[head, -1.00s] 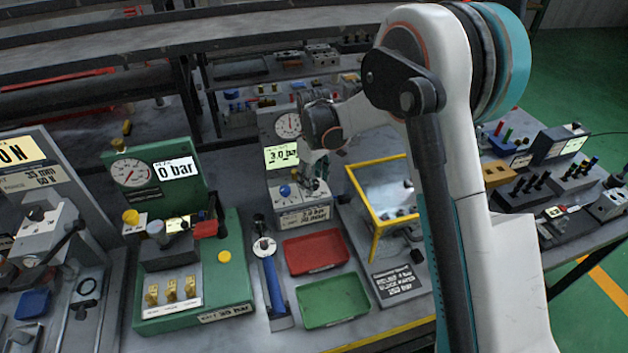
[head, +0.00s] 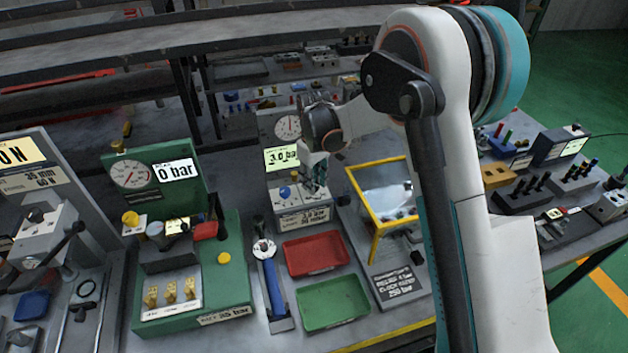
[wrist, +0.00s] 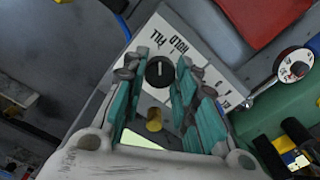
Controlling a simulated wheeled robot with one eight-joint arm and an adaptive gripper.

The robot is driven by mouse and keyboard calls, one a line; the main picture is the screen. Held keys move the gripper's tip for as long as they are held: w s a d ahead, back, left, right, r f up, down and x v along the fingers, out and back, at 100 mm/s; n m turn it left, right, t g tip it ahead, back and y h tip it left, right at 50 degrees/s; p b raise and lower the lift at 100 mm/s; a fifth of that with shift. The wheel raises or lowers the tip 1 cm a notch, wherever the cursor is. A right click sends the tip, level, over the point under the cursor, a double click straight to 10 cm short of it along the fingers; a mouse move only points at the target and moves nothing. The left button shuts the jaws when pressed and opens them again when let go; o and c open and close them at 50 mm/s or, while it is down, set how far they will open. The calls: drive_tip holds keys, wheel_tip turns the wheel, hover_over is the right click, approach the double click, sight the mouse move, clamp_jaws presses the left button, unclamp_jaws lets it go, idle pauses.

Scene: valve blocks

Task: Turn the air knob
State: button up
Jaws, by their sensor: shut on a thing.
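The air station is a grey block with a gauge (head: 288,127) and a readout of 3.0 bar (head: 281,158). In the wrist view, a round black knob (wrist: 159,72) with a white pointer line sits beside a plate (wrist: 170,38) lettered HOLD and FILL. My gripper (wrist: 158,68) has its teal fingers on both sides of this knob and is shut on it. A brass peg (wrist: 154,120) stands between the fingers nearer the palm. In the head view, my gripper (head: 316,178) is at the station's front right, and hides the black knob there.
A blue knob (head: 285,192) is just left of my gripper. A yellow-framed clear guard (head: 385,190) stands close on the right. Red (head: 315,254) and green (head: 333,302) trays lie in front. A green 0 bar station (head: 180,260) is at left.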

drive_tip(key=m, duration=0.4)
drive_tip(key=shift+m+b, duration=0.3)
drive_tip(key=shift+m, duration=1.6)
drive_tip(key=shift+w, duration=0.1)
drive_tip(key=o, duration=1.1)
wheel_tip(320, 180, up, 12)
